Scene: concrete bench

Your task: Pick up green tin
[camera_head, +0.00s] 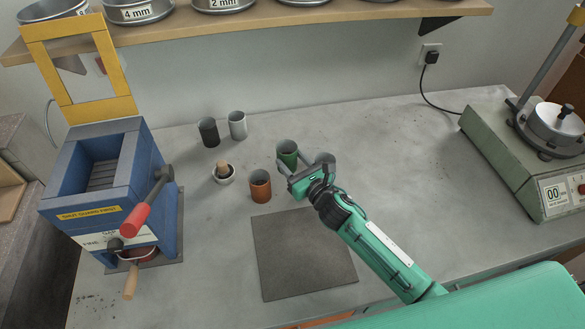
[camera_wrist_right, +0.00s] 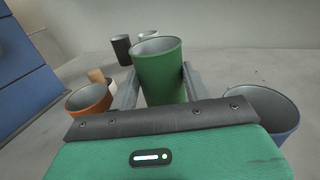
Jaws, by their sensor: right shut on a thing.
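In the right wrist view the green tin (camera_wrist_right: 160,75) sits between the two fingers (camera_wrist_right: 158,88), one on each side. The gripper body hides its lower part. I cannot tell whether its base touches the bench. My left gripper is not in view.
An orange tin (camera_head: 260,187) stands close left of the gripper, and a blue-grey tin (camera_wrist_right: 264,110) close right. Black (camera_head: 208,132) and light grey (camera_head: 237,125) tins and a white pot (camera_head: 223,174) stand further left. A dark mat (camera_head: 303,255) lies in front.

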